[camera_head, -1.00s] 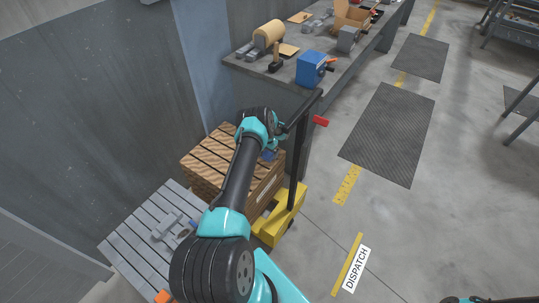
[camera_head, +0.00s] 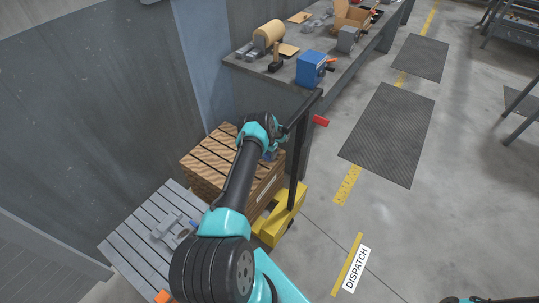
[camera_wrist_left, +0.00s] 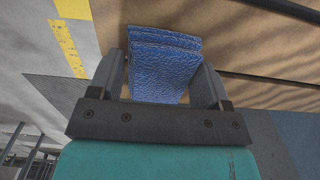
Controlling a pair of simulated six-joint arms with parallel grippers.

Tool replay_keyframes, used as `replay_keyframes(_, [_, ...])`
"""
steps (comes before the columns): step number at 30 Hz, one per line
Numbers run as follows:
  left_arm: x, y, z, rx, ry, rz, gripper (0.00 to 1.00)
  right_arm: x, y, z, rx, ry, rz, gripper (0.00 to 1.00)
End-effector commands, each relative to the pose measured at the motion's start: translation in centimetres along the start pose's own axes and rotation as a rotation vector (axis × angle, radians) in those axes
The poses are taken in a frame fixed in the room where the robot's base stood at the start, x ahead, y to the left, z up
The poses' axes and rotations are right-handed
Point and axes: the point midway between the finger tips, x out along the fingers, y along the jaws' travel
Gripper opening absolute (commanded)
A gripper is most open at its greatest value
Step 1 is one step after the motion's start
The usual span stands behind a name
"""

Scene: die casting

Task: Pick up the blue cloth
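The blue cloth (camera_wrist_left: 165,70) is a folded, textured stack lying on a brown wooden surface in the left wrist view. In the head view only a small blue patch of it (camera_head: 268,155) shows beside my left wrist, on the wooden pallet stack (camera_head: 208,160). My left gripper (camera_wrist_left: 162,78) has its fingers apart, one on each side of the cloth. A narrow gap seems to show at the left finger; contact at the right finger cannot be told. My right gripper is out of view; only a bit of the right arm shows at the bottom right.
A yellow pallet truck (camera_head: 279,216) with a dark upright post (camera_head: 297,165) and red handle stands close right of my left arm. A grey slatted table (camera_head: 140,235) with metal castings is at the lower left. Open floor lies right.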

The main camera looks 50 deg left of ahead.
Motion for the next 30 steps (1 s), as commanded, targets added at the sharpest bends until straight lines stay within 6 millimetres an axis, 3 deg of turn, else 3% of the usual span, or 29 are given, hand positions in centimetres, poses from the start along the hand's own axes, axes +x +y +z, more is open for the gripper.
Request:
replay_keyframes(8, [0.0, 0.0, 0.0, 0.0, 0.0, 0.0, 0.45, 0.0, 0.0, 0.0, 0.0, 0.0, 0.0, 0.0])
replay_keyframes(19, [-0.4, 0.0, 0.0, 0.0, 0.0, 0.0, 0.44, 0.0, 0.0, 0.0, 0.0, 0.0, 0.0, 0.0])
replay_keyframes(28, [-3.7, -0.1, -0.1, 0.002, 0.001, 0.0, 0.44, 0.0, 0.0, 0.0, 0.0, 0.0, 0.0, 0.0])
replay_keyframes(30, [-3.6, 0.4, 0.6, 0.002, -0.003, 0.001, 0.44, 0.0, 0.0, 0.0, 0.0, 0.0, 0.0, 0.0])
